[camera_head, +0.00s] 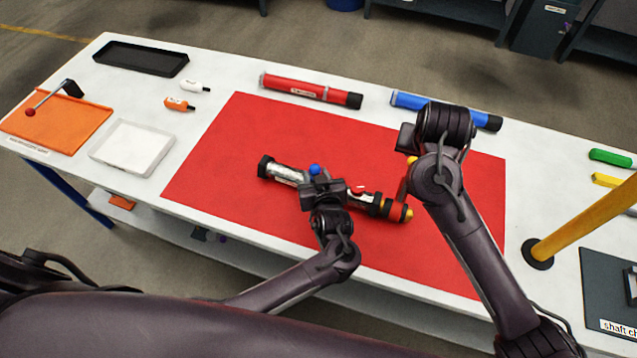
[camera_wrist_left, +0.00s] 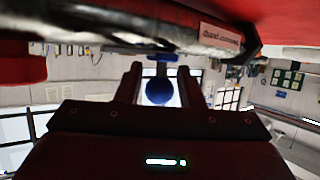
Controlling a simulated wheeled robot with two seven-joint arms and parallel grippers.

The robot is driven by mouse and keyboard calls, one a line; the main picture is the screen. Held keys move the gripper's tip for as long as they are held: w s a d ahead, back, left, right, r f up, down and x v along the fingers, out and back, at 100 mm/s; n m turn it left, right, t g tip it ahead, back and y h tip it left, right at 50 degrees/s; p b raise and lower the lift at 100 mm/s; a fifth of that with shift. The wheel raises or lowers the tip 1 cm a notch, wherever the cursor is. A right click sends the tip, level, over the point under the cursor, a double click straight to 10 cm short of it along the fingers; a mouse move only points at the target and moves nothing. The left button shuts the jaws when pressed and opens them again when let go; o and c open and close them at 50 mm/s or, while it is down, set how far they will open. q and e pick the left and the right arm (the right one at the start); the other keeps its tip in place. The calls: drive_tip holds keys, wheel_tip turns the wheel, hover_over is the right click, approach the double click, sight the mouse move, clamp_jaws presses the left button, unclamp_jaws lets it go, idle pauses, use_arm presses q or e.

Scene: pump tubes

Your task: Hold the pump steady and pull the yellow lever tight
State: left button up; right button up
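The pump (camera_head: 285,174), a silver cylinder with black ends, lies slantwise on the red mat (camera_head: 225,150). A blue knob (camera_head: 315,169) stands near its middle. Yellow shows at its right end (camera_head: 408,214) and higher up, beside my right gripper (camera_head: 408,168); I cannot tell which is the lever. My left gripper (camera_head: 322,192) is at the pump's middle and hides part of it. In the left wrist view, its fingers are apart, with the blue knob (camera_wrist_left: 158,92) between them and gaps beside it. My right gripper's fingers are mostly hidden.
A red cylinder (camera_head: 305,90) and a blue cylinder (camera_head: 440,108) lie behind the pump. A black tray (camera_head: 140,58), a white tray (camera_head: 133,148) and an orange mat (camera_head: 58,120) are at left. A yellow post (camera_head: 590,218) stands at right. The mat's left part is clear.

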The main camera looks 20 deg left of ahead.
use_arm(q)
drive_tip(key=shift+x, duration=1.7)
clamp_jaws()
